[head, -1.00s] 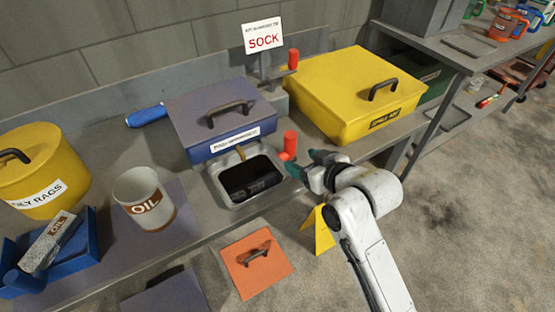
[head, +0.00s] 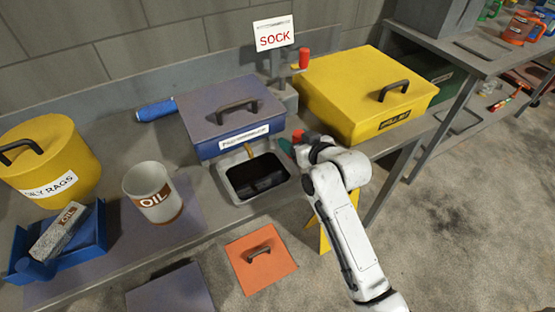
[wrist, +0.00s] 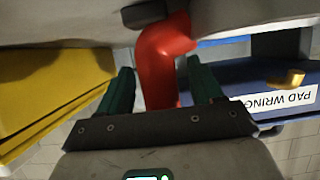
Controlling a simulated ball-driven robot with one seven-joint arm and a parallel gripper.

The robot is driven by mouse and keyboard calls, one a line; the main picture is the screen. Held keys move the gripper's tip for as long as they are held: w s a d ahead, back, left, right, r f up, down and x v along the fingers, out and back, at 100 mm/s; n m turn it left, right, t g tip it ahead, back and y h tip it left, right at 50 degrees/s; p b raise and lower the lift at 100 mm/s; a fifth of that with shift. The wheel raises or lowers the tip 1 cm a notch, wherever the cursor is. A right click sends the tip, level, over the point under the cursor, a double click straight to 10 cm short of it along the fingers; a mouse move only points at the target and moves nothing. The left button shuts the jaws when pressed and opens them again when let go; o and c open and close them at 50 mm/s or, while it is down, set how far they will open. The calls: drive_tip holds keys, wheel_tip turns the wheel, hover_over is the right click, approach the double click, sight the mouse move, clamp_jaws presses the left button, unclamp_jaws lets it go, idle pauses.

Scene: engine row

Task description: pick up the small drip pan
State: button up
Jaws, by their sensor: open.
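The small drip pan (head: 226,186) is a light grey rectangular tray with a dark inside. In the head view it sits at the bench's front edge, under the brass spout (head: 249,150) of the blue pad wringer (head: 228,118). My gripper (head: 290,148) is open, just right of the pan's far right corner and close to the red handle. In the wrist view my gripper (wrist: 162,88) has its green fingers apart, with the red handle (wrist: 163,65) showing between and beyond them. I cannot tell whether they touch. I cannot make out the pan in the wrist view.
A yellow lidded box (head: 365,95) stands right of the wringer. A white OIL cup (head: 150,190), a blue tray (head: 85,250) and a yellow rags can (head: 60,150) are on the left. An orange lid-like panel (head: 262,265) is below the bench edge.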

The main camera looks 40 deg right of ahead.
drive_tip(key=shift+w+f, duration=0.15)
drive_tip(key=shift+w, duration=0.2)
clamp_jaws()
idle(0.4)
